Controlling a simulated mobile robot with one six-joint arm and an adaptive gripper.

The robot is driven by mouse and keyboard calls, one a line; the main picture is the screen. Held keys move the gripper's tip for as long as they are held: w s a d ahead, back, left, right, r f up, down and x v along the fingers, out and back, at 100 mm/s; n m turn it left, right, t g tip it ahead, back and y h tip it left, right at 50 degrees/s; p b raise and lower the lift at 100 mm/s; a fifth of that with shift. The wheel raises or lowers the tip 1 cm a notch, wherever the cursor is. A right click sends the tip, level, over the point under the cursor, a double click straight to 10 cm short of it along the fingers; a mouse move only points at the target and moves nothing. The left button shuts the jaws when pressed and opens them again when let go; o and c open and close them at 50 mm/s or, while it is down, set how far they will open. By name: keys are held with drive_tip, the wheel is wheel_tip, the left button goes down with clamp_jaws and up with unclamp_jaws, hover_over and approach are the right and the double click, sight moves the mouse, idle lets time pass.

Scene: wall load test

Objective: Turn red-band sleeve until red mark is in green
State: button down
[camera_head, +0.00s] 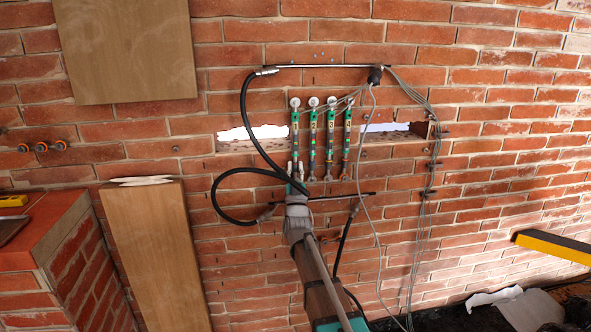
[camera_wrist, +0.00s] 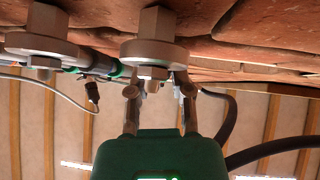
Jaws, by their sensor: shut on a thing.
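Several upright green rods with coloured bands stand in a row in the wall slot: the leftmost rod (camera_head: 295,132), then a second (camera_head: 313,132), a third (camera_head: 331,130) and the rightmost (camera_head: 347,130). A red band, red mark and green zone are too small to tell apart. My gripper (camera_head: 295,168) is at the lower end of the leftmost rod, its two fingers either side of it. In the wrist view my gripper (camera_wrist: 160,88) has its fingers just below a pale disc (camera_wrist: 155,52) with a hex nut. It is shut on the rod's lower part, largely hidden.
Grey cables (camera_head: 428,190) hang right of the rods. A horizontal bar (camera_head: 320,66) runs above. A wooden board (camera_head: 155,260) leans at lower left. A second disc (camera_wrist: 43,47) is close by in the wrist view.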

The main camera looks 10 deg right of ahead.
drive_tip(key=shift+m+h, duration=0.3)
drive_tip(key=shift+h, duration=0.4)
drive_tip(key=c, duration=0.5)
unclamp_jaws()
drive_tip(key=shift+c, duration=0.2)
drive_tip(key=shift+d+n+y, duration=0.1)
drive_tip(key=shift+n+y, duration=0.8)
drive_tip(key=shift+y, duration=1.2)
drive_tip(key=shift+d+n+y, duration=0.1)
drive_tip(key=shift+n+y, duration=0.8)
drive_tip(key=shift+y, duration=1.2)
